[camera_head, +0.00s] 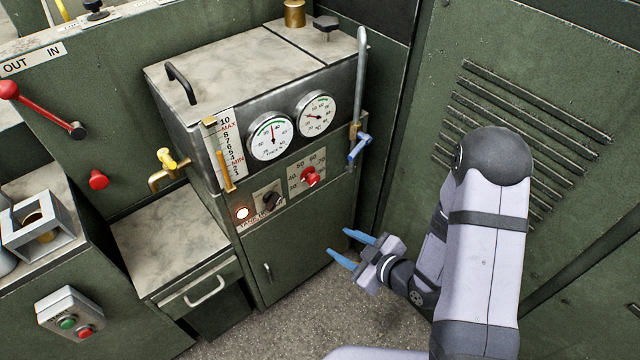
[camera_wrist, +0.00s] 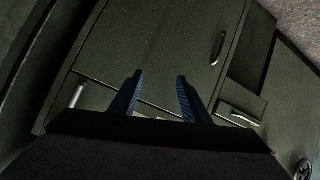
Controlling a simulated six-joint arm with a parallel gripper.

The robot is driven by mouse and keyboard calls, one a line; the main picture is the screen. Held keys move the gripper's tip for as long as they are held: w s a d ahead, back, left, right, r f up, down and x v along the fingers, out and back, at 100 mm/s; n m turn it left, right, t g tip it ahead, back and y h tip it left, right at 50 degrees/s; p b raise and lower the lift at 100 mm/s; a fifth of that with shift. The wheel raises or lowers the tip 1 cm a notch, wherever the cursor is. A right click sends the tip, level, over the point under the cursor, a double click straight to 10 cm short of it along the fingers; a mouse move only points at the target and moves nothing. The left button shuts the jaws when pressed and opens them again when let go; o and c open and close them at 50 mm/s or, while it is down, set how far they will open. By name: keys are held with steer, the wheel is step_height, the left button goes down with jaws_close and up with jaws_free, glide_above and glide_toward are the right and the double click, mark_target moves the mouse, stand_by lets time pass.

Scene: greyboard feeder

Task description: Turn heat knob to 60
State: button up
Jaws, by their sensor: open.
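The red heat knob (camera_head: 311,176) sits on the grey panel of the cabinet in the head view, with a number scale around it that includes 30, 40, 50, 60 and 70. Where its pointer stands is too small to tell. My gripper (camera_head: 338,243) is open and empty, below and to the right of the knob, in front of the cabinet's lower door and apart from it. In the wrist view my gripper's two blue fingers (camera_wrist: 156,97) are spread with nothing between them, facing the dark green cabinet front. I cannot make out the red knob there.
A black switch (camera_head: 270,200) and a lit lamp (camera_head: 242,213) sit left of the knob. Two round gauges (camera_head: 271,136) are above it. A blue-handled valve (camera_head: 359,147) juts out at the cabinet's right edge. Open space lies before the lower door (camera_head: 300,245).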

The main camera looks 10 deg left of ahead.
mark_target(315, 181)
step_height(315, 181, up, 12)
steer(key=w+a+n+t+y, duration=0.2)
steer(key=n+t+y, duration=0.1)
steer(key=t+y, duration=0.1)
steer(key=shift+w+r+n, duration=0.25)
steer(key=shift+w+n, duration=0.05)
steer(key=shift+w, duration=0.05)
steer(key=shift+x, duration=3.7)
steer(key=shift+r, duration=0.1)
steer(key=c, duration=1)
